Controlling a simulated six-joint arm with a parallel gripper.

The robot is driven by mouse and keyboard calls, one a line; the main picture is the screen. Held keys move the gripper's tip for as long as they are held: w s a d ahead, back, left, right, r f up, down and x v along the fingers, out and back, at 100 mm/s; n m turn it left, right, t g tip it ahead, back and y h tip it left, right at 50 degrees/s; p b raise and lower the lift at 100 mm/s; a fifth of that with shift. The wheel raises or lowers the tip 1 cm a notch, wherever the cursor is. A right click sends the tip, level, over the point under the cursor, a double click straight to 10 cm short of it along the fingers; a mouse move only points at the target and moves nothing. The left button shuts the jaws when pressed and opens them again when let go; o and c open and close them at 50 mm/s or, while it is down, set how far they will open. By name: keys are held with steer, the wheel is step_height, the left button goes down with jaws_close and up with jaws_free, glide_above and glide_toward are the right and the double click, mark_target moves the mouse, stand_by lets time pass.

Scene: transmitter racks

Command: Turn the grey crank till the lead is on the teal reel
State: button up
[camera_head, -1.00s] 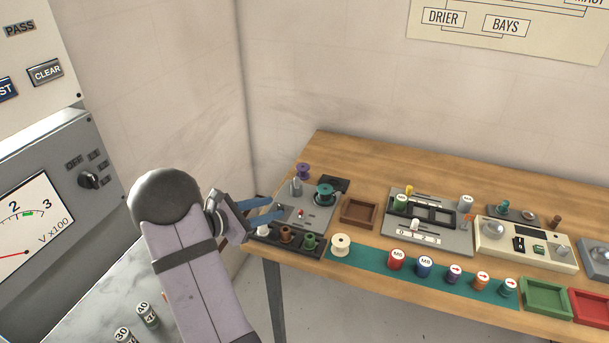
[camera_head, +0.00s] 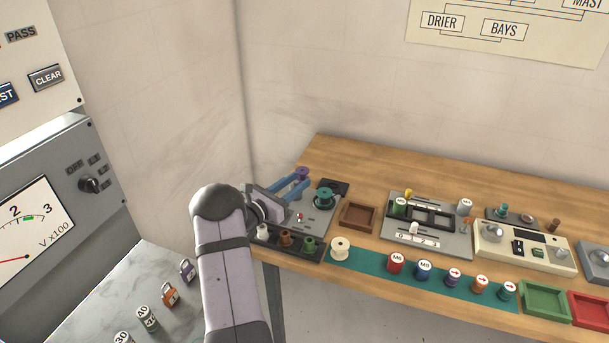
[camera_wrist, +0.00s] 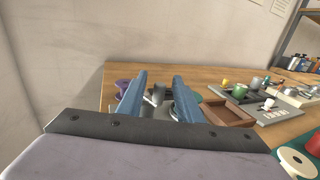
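The winding device (camera_head: 318,219) is a grey plate at the left end of the bench. The teal reel (camera_head: 324,197) stands upright on it, to the right of my fingers. My gripper (camera_head: 304,181) reaches over the plate's back left part. Its two blue fingers are apart. In the wrist view a grey upright post, seemingly the crank (camera_wrist: 158,94), shows between the fingers with gaps at its sides. In the head view the fingers mostly hide the crank. A small red piece (camera_head: 300,217) is on the plate. I cannot make out the lead.
A purple reel (camera_wrist: 122,84) stands just left of the fingers, close to the left one. A dark rack (camera_head: 290,245) with several small spools lies in front of the plate. A brown tray (camera_head: 358,216) is to the right, and a cream reel (camera_head: 340,248) is near the front edge.

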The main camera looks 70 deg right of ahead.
mark_target(298, 181)
steer(key=shift+p+x, duration=0.5)
steer(key=shift+x, duration=1.55)
jaws_close()
